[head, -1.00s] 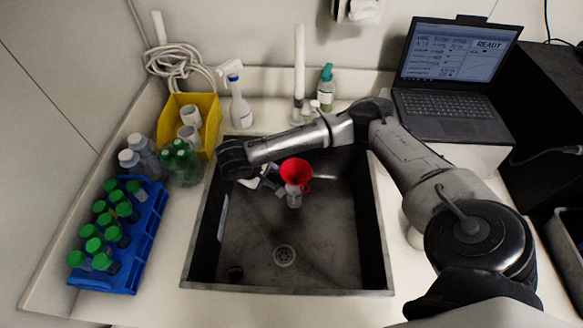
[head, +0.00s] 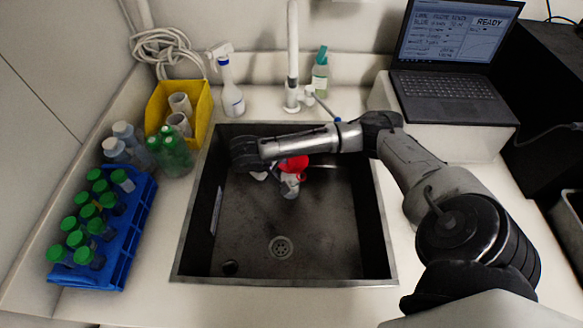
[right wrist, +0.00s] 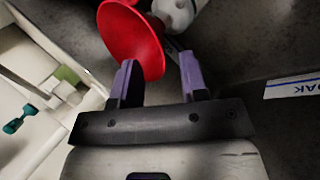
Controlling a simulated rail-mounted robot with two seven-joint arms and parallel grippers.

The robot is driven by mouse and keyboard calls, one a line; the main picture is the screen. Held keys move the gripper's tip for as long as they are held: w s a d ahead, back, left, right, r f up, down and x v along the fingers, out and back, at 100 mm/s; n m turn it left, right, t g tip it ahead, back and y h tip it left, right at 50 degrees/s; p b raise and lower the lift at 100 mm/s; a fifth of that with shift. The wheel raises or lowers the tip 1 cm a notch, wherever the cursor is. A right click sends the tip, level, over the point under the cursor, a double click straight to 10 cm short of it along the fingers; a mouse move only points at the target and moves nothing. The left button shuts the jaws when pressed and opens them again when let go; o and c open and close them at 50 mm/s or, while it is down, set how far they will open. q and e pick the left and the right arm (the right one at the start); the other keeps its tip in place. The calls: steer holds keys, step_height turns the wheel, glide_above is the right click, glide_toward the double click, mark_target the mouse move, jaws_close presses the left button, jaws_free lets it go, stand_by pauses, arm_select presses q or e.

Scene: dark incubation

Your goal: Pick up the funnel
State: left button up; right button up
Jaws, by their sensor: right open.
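The red funnel (head: 293,164) is in the sink, partly covered by my right forearm in the head view. Its wide red cone (right wrist: 130,38) shows in the right wrist view, close to the fingertips. A pale bottle-like thing (head: 290,187) is right by the funnel; I cannot tell whether the funnel rests in it. My right gripper (right wrist: 157,68) is open, its purple fingers apart, with the cone's rim at the left finger. I cannot tell whether they touch. In the head view this gripper is mostly hidden beneath my wrist. My left gripper is not in view.
The dark sink (head: 325,245) has walls around the funnel and free floor toward the drain (head: 281,247). A faucet (head: 292,60) stands behind it. A blue rack (head: 125,240) of green-capped bottles and a yellow bin (head: 200,108) are left. A laptop (head: 455,95) is back right.

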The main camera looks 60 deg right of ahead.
mark_target(283, 169)
steer(key=shift+x, duration=2.65)
steer(key=shift+w, duration=0.15)
jaws_close()
